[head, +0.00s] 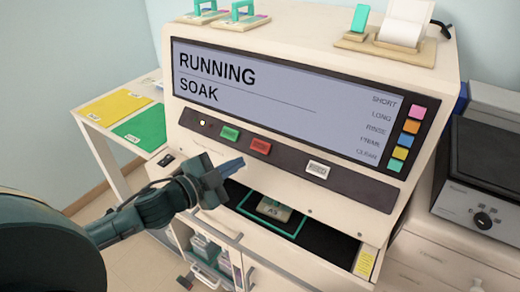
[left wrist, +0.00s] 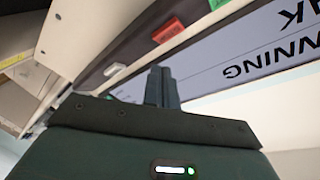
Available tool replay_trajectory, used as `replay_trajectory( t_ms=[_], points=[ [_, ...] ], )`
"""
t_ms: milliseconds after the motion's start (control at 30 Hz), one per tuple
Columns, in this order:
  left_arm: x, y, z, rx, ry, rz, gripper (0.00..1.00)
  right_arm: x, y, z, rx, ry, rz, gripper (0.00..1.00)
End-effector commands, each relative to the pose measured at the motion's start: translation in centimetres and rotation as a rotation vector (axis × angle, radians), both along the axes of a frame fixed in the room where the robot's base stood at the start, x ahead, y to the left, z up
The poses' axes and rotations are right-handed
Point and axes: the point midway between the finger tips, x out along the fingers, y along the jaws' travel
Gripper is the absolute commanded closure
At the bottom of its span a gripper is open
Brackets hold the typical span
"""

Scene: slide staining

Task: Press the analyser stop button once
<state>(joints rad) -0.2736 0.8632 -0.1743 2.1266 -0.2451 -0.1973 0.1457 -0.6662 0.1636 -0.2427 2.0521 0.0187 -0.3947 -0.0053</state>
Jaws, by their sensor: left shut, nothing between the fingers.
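The analyser is a cream cabinet with a wide screen (head: 260,95) reading RUNNING and SOAK. On the dark strip below the screen are a green button (head: 229,133), a red button (head: 260,146), likely the stop button, and a white button (head: 317,169). Their labels are too small to read. My left gripper (head: 234,166) is shut and empty, below the green and red buttons in the head view, apart from them. In the left wrist view the closed fingers (left wrist: 161,76) show near the red button (left wrist: 168,30) and white button (left wrist: 115,69). My right gripper is out of view.
Below the strip an open bay holds a dark tray with a green-framed slide piece (head: 270,209). A side table with a yellow mat (head: 103,106) and green mat (head: 142,128) stands left. A dark device with a knob (head: 483,220) stands right. A paper roll (head: 403,22) sits on top.

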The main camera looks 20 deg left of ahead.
Motion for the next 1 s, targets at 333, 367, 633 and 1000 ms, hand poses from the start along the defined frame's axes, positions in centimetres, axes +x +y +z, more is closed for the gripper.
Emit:
replay_trajectory(
  t_ms=[333,367,633,1000],
  points=[
    [1.6,0.5,6.2,0.186,-0.169,-0.103,1.0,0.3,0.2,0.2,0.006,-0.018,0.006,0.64],
    [1.6,0.5,6.3,0.186,-0.169,-0.103,1.0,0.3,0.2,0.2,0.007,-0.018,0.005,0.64],
    [1.7,0.5,6.1,0.184,-0.167,-0.101,1.0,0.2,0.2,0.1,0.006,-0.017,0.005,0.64],
    [4.3,0.2,3.3,0.182,-0.168,-0.099,1.0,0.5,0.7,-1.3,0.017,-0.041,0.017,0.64]
  ],
)
